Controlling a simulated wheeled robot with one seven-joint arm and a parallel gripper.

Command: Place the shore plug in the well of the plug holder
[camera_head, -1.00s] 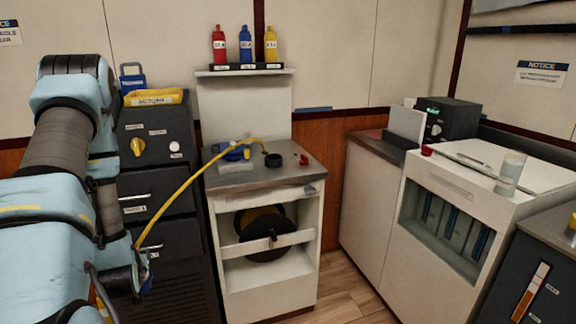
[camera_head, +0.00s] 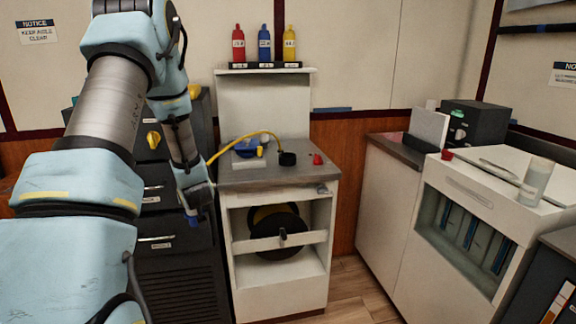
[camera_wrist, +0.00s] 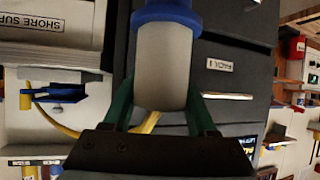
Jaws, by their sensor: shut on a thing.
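My gripper (camera_wrist: 157,115) is shut on the shore plug (camera_wrist: 165,62), a pale grey cylinder with a blue collar, between its green fingers. In the head view the plug's blue end (camera_head: 193,219) hangs below my gripper, in front of the dark drawer cabinet and left of the white stand. A yellow cable (camera_head: 228,147) runs from near my gripper to the stand's top. A blue fitting (camera_head: 247,148) and a black round cup (camera_head: 288,158) sit there, apart from the plug. I cannot tell for certain which is the plug holder; no well opening shows clearly.
The white stand's grey top (camera_head: 240,178) has a red knob (camera_head: 317,159) at right. Red, blue and yellow bottles (camera_head: 264,44) stand on the shelf above. A cable reel (camera_head: 277,232) sits inside the stand. The dark drawer cabinet (camera_head: 165,264) is close to my arm.

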